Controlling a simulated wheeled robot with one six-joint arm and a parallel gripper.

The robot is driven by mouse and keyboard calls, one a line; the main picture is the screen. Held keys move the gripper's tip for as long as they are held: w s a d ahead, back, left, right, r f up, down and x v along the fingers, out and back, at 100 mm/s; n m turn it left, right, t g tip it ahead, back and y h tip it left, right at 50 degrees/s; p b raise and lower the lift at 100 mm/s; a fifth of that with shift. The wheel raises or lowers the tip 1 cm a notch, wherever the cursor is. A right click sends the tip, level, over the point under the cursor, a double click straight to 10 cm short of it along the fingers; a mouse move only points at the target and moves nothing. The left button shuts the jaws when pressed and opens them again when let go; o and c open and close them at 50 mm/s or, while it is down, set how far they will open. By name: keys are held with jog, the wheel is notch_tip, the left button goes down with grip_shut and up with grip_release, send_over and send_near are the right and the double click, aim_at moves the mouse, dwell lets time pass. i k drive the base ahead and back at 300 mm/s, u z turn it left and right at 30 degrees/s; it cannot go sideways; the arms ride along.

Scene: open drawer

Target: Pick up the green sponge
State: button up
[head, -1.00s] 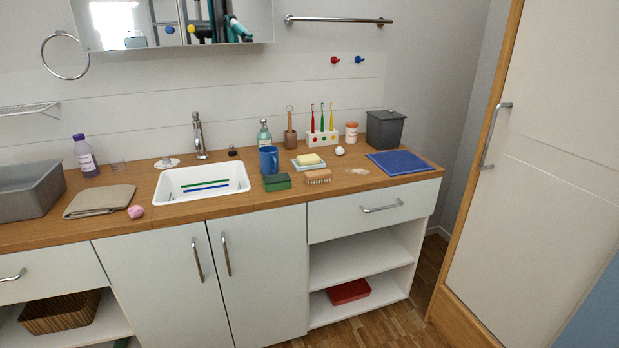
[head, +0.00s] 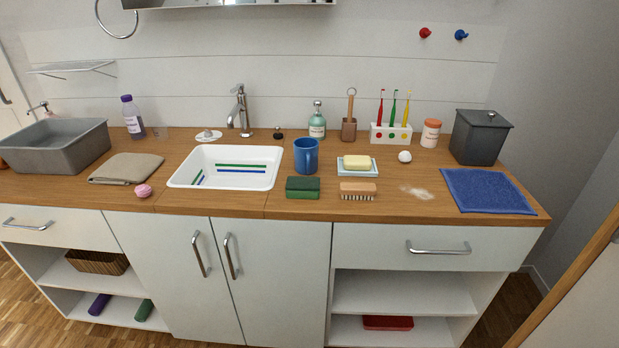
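The green sponge (head: 303,187) lies on the wooden countertop (head: 420,206) near its front edge, just right of the white sink (head: 223,167). It is a dark green block with a darker top layer. It sits in front of the blue mug (head: 306,156) and left of the wooden brush (head: 357,190), with a small gap to the brush. My gripper is not in view.
A yellow soap bar on a dish (head: 357,165) stands behind the brush. A pink ball (head: 143,191) and a folded beige cloth (head: 126,168) lie left of the sink. A blue cloth (head: 487,191) lies at the right. The counter front before the sponge is clear.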

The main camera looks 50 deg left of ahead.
aim_at(299, 188)
jog(key=u, duration=0.35)
jog(key=i, duration=0.65)
jog(key=u, duration=1.2)
jog(key=i, duration=0.6)
jog(key=u, duration=0.6)
